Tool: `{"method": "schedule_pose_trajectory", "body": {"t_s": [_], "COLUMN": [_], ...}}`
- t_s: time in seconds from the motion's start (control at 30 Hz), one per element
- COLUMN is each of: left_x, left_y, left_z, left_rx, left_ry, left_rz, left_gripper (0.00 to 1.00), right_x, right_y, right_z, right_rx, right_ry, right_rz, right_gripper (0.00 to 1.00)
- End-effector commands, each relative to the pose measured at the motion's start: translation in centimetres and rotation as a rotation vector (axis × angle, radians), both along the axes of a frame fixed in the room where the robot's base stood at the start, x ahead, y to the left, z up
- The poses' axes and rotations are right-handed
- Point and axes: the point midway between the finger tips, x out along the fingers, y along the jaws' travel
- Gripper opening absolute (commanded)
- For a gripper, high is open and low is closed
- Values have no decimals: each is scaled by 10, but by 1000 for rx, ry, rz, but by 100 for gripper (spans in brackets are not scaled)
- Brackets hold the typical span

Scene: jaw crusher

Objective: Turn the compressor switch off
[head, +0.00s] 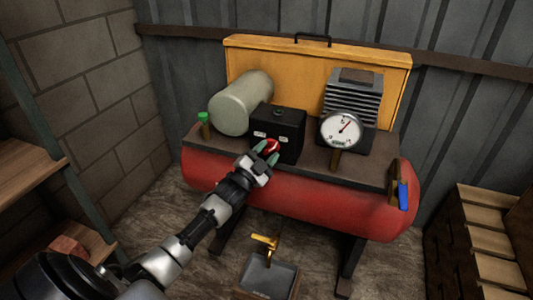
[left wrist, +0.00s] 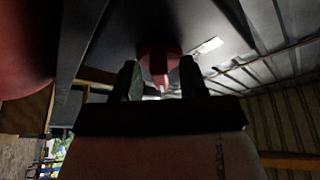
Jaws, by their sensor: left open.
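The compressor has a red tank (head: 310,200) with a dark top plate. A black switch box (head: 291,150) stands on that plate. Its red switch knob (head: 272,146) is on the front face, between two small white labels. My left gripper (head: 265,154) is open at the knob, with its green-tipped fingers on either side of it. In the left wrist view the red knob (left wrist: 158,62) shows between the two open fingers of the gripper (left wrist: 162,78). Whether the fingers touch the knob I cannot tell. My right gripper is not in view.
A grey cylinder (head: 241,103) and a pressure gauge (head: 341,130) flank the box. A blue-handled valve (head: 403,195) is at the right end. A tray with a brass tap (head: 266,243) sits below. Wooden drawers (head: 485,240) stand right, shelves (head: 25,178) left.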

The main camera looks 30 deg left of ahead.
Motion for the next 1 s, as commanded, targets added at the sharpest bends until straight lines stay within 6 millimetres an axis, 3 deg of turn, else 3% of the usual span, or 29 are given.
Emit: {"method": "schedule_pose_trajectory", "body": {"t_s": [0.1,0.4,0.73,1.0], "left_x": [0,0,0,0], "left_y": [0,0,-1,-2], "left_z": [0,0,0,-1], "left_rx": [0,0,-40,-201], "left_ry": [0,0,-10,-48], "left_rz": [0,0,0,0], "left_gripper": [43,0,0,0], "right_x": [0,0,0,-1], "right_y": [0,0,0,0], "right_z": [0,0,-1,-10], "right_rx": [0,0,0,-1], "right_ry": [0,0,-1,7], "right_rz": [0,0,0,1], "right_gripper": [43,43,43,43]}}
